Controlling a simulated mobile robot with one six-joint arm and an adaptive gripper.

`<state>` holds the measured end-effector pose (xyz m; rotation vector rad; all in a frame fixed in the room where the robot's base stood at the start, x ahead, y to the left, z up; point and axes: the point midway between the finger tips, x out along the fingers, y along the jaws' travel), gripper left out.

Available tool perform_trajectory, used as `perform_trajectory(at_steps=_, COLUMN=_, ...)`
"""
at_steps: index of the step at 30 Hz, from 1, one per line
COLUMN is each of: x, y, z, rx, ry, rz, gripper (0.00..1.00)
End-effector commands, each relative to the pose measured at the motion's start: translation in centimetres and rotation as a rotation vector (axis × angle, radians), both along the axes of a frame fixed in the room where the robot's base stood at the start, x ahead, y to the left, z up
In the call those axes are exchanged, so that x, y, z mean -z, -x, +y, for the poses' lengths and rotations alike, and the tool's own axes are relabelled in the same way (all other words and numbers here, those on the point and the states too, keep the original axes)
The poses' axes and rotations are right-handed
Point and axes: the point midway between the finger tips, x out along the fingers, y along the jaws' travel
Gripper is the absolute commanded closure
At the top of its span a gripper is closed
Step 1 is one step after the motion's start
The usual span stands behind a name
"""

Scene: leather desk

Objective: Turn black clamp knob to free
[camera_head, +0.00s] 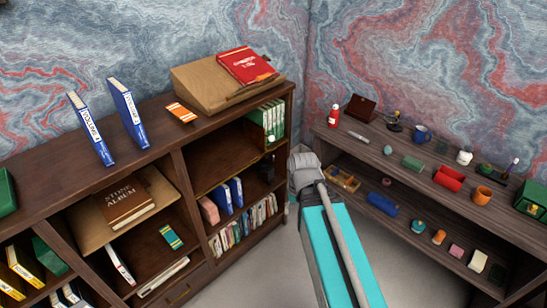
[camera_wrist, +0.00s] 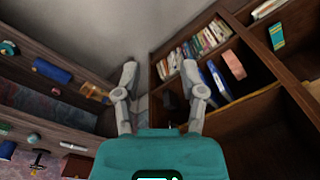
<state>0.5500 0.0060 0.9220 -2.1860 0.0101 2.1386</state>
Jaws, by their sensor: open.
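I cannot make out a black clamp knob for certain. A small dark object (camera_head: 394,122) stands on the top of the right shelf unit, and its shape is too small to read. Another dark object (camera_head: 267,170) stands in the right part of the bookcase; it shows as a dark shape between my fingers in the wrist view (camera_wrist: 172,105). My gripper (camera_wrist: 159,72) is open with nothing between its fingertips. In the head view my gripper (camera_head: 303,168) is in front of the corner between bookcase and shelf unit, partly hidden by my arm.
The wooden bookcase (camera_head: 190,146) holds books, albums and a sloped box (camera_head: 215,82) on top. The shelf unit (camera_head: 345,130) carries a blue mug (camera_head: 422,134), a red holder (camera_head: 449,178), an orange cup (camera_head: 482,195) and other small items. Grey floor (camera_head: 225,280) is clear between them.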

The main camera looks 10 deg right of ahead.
Motion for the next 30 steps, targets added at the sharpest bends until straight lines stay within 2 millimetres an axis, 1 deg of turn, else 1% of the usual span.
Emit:
perform_trajectory(at_steps=1, x=1.1, y=-0.7, z=0.7, rx=0.024, ry=-0.022, rz=-0.008, gripper=0.47)
perform_trajectory(at_steps=5, x=3.0, y=-2.6, z=1.5, rx=0.118, ry=-0.105, rz=-0.035, gripper=0.47)
perform_trajectory(at_steps=8, x=4.6, y=-4.5, z=2.0, rx=0.213, ry=-0.187, rz=-0.056, gripper=0.47)
perform_trajectory(at_steps=15, x=7.8, y=-9.3, z=3.2, rx=0.470, ry=-0.418, rz=-0.086, gripper=0.47)
perform_trajectory(at_steps=24, x=10.7, y=-15.5, z=3.5, rx=0.796, ry=-0.721, rz=-0.069, gripper=0.47)
perform_trajectory(at_steps=30, x=12.1, y=-19.5, z=2.8, rx=1.010, ry=-0.932, rz=-0.020, gripper=0.47)
